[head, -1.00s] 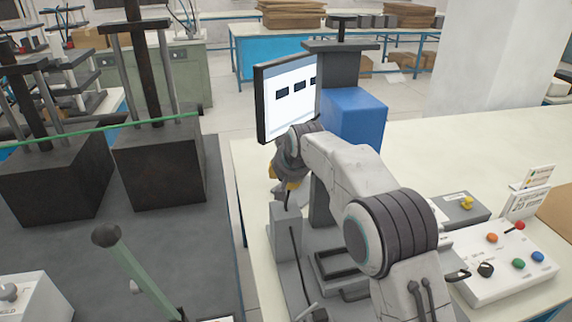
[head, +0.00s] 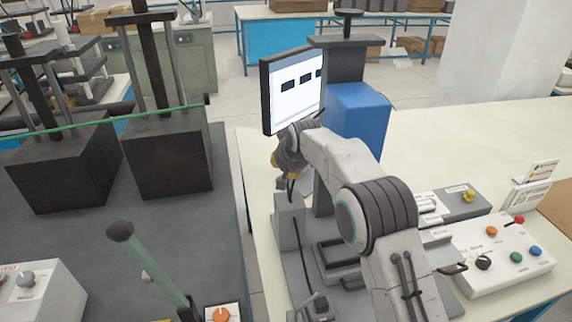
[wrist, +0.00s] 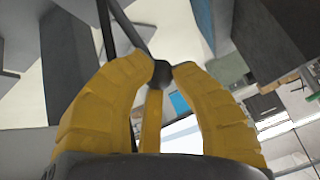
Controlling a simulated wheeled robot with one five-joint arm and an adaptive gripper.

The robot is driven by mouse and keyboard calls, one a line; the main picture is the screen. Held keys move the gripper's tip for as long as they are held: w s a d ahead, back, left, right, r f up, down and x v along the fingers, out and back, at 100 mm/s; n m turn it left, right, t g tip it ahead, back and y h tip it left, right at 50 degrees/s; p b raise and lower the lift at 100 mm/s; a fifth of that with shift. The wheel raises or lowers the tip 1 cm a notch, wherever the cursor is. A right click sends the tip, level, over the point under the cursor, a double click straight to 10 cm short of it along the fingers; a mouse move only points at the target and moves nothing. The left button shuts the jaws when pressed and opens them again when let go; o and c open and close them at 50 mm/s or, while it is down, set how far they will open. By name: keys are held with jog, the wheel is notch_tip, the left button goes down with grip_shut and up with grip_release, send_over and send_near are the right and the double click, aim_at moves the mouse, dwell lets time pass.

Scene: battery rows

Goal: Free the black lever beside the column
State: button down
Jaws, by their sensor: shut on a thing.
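In the wrist view, the yellow fingers of my gripper (wrist: 162,85) are closed around a small dark knob (wrist: 161,72), with a rod running up and left from it. This appears to be the end of the black lever (head: 291,188), which stands on a grey box beside the grey column (head: 322,196) in the head view. My gripper (head: 285,173) is at the lever's top there, above the box (head: 290,212). My arm hides part of the column and fixture, and the fingers hide part of the knob.
A screen (head: 292,90) and a blue block (head: 357,115) stand just behind. A control box (head: 500,258) with coloured knobs is at the right. A green lever (head: 150,262) with a dark ball rises on the dark bench at the left.

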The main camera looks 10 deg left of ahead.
jog(key=shift+w+f, duration=0.1)
jog(key=shift+f, duration=0.25)
jog(key=c, duration=1.5)
grip_release()
jog(key=shift+o, duration=1.4)
jog(key=shift+w+f, duration=0.25)
jog(key=shift+w, duration=0.1)
jog(key=o, duration=0.3)
jog(key=shift+w+a, duration=0.1)
jog(key=shift+a, duration=0.05)
jog(key=shift+r, duration=0.1)
jog(key=shift+s+r, duration=0.25)
jog(key=shift+r, duration=0.1)
jog(key=v, duration=1.1)
jog(key=shift+d, duration=0.25)
jog(key=shift+o, duration=0.3)
